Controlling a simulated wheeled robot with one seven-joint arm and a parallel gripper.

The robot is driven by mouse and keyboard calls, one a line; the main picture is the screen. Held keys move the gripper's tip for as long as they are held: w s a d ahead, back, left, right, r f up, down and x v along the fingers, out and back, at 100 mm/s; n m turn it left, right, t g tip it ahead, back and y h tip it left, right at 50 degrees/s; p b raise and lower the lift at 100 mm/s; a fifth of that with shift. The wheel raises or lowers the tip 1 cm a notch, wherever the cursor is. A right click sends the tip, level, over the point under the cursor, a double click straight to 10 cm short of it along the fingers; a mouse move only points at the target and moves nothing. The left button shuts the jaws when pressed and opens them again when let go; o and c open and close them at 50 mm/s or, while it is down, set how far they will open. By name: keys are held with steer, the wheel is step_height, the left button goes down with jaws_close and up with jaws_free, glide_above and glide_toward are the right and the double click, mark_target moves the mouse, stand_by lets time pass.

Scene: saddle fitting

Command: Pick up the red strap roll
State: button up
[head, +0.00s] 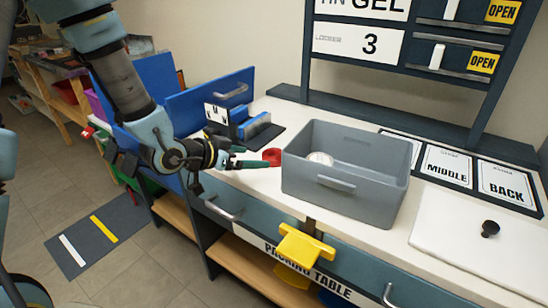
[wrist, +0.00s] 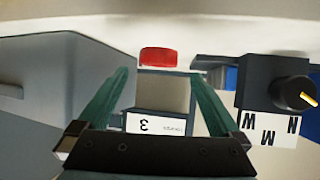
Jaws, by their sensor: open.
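The red strap roll (head: 272,156) lies on the white table top, just left of the grey bin, in the head view. In the wrist view the red strap roll (wrist: 158,56) shows near the top middle, beyond and between the fingertips. My gripper (head: 250,157) is open and empty, low over the table edge, with its dark green fingers pointing right at the roll. In the wrist view my gripper (wrist: 160,74) has its two fingers apart on either side of the roll's line. I cannot tell the exact gap between fingertips and roll.
The grey bin (head: 330,195) stands close right of the roll, with a round white thing inside. The labelled rack (head: 360,43) rises at the back. A yellow part (head: 305,246) juts from the table front.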

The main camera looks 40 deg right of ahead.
mark_target(271, 155)
steer(key=x, duration=0.2)
steer(key=shift+d+f, duration=0.2)
steer(key=shift+d, duration=0.1)
steer(key=d+p, duration=0.1)
steer(key=d, duration=0.1)
steer(key=d+f+p, duration=0.1)
steer(key=d, duration=0.1)
steer(key=shift+w+d+f, duration=0.15)
steer(key=shift+d+f, duration=0.2)
steer(key=shift+d, duration=0.15)
steer(key=c, duration=1.3)
